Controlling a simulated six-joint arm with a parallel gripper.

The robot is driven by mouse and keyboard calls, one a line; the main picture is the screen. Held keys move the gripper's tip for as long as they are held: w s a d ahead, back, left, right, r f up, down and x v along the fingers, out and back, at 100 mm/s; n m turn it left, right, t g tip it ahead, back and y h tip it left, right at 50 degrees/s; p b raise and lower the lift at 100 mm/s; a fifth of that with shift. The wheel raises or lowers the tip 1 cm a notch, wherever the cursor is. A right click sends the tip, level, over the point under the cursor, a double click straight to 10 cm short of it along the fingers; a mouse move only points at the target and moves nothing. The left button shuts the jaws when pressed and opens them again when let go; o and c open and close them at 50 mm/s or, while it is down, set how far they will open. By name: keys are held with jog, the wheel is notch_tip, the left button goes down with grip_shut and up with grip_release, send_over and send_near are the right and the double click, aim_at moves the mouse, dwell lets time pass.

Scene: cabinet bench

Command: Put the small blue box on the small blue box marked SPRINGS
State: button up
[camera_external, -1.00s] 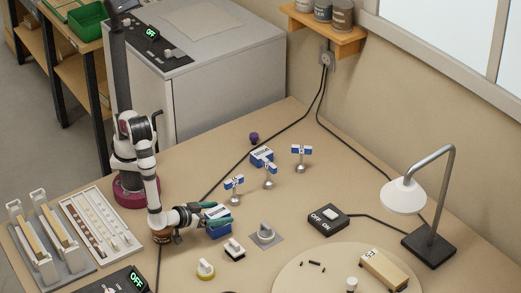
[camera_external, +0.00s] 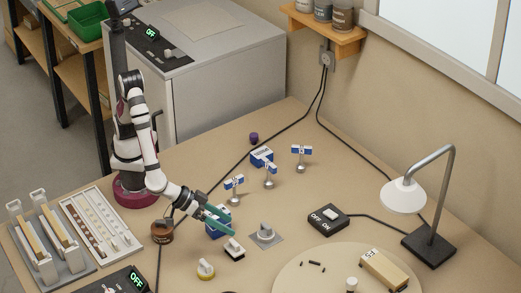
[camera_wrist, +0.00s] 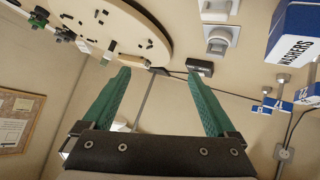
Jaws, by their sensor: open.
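A small blue and white box (camera_external: 214,232) stands on the bench beside and partly behind my gripper (camera_external: 228,222) in the external view. In the wrist view a blue and white box marked WASHERS (camera_wrist: 292,48) is close, to the right of the fingers and apart from them. My gripper (camera_wrist: 158,74) is open, its green fingers wide apart with nothing between them. A second small blue box (camera_external: 262,156) with a white label stands farther back; its lettering is too small to read. I cannot read SPRINGS on any box.
A grey knob on a plate (camera_external: 265,235), an ON/OFF switch box (camera_external: 328,219) and a lamp (camera_external: 405,195) are to the right.

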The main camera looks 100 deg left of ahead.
jog(key=s+a+r+m+g+h, duration=0.1)
jog(key=a+r+m+g+h, duration=0.25)
jog(key=r+m+h, duration=0.35)
jog(key=s+a+m+g+y, duration=0.1)
jog(key=s+a+g+y, duration=0.2)
jog(key=s+a, duration=0.8)
jog(key=s+a+m+g+y, duration=0.2)
jog(key=s+a+g+y, duration=0.2)
jog(key=s+a, duration=0.7)
jog(key=a, duration=0.5)
jog(key=shift+s+a+f+m+y, duration=0.25)
jog(key=shift+s+f+m+y, duration=0.05)
jog(key=shift+s+f+y, duration=0.1)
